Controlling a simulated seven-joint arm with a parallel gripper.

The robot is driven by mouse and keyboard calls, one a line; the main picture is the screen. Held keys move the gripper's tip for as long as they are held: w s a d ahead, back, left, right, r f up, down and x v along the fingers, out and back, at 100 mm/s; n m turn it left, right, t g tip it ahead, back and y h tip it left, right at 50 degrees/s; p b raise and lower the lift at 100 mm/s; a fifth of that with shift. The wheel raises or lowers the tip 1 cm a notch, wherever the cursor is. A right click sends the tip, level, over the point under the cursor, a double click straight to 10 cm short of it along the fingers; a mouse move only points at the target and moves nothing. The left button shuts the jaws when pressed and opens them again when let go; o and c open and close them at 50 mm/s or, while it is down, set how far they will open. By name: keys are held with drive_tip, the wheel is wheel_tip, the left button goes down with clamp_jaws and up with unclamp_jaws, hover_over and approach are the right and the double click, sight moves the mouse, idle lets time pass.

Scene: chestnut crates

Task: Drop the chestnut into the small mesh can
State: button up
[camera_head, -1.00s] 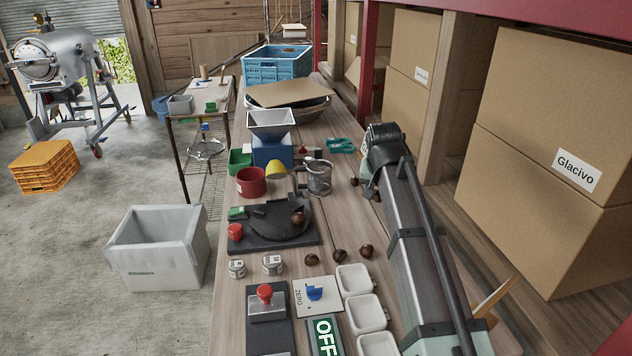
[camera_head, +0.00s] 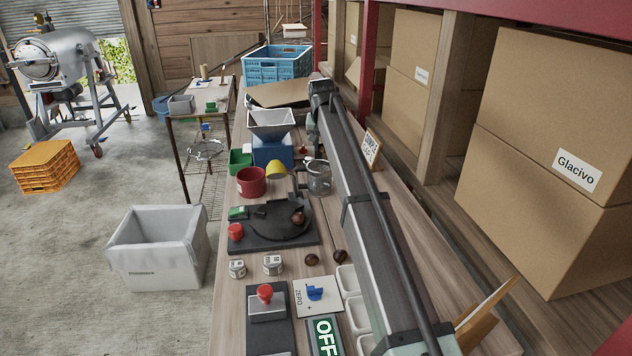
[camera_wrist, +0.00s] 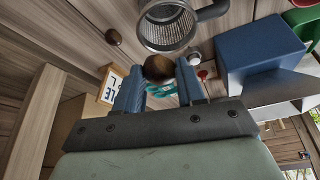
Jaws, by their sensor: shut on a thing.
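My gripper (camera_wrist: 158,82), with two blue fingers, is shut on a chestnut (camera_wrist: 158,67) at its fingertips. The small mesh can (camera_wrist: 168,30) has a grey handle and sits just beyond the held chestnut in the wrist view. In the head view the mesh can (camera_head: 319,182) stands on the bench, left of my arm. The held chestnut appears outside the can, close to its rim; the exact gap cannot be told. In the head view my arm hides most of the gripper and the held chestnut.
A loose chestnut (camera_wrist: 113,37) lies near the can. Others lie on the bench (camera_head: 312,260) and on the black round device (camera_head: 270,226). A red cup (camera_head: 251,183), a yellow item (camera_head: 275,169) and a blue-based hopper (camera_head: 272,150) stand left of the can. A sample sign (camera_head: 372,148) stands right.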

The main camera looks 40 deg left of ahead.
drive_tip(key=shift+f, duration=2.95)
drive_tip(key=o, duration=1.1)
drive_tip(key=shift+r, duration=0.1)
drive_tip(key=v, duration=1.3)
drive_tip(key=shift+r, duration=0.3)
drive_tip(key=shift+s, duration=0.1)
